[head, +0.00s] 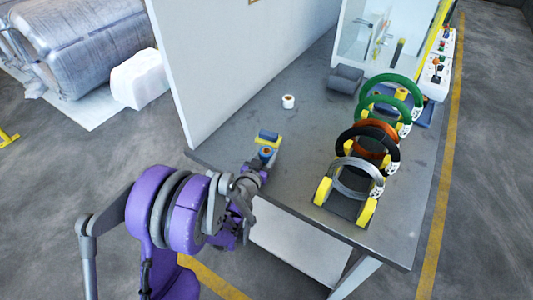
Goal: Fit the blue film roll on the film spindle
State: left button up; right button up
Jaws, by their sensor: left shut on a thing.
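The blue film roll (266,153), with an orange core, is at the end of my left arm, near the table's left front edge. My left gripper (262,163) is shut on it; the fingers are small and partly hidden by the wrist. A yellow and blue piece (269,138) shows just behind the roll; I cannot tell what it is. I cannot clearly make out the film spindle. My right gripper is not in view.
A white roll (288,101) stands on the grey table (235,130). Several coils, including a green one (370,103) and a silver one (345,180), stand in yellow holders at right. A white wall panel (230,60) borders the table's left.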

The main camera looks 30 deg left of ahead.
pick_arm(q)
jog(key=shift+f, duration=0.1)
jog(key=o, duration=1.4)
jog(key=shift+c, duration=0.2)
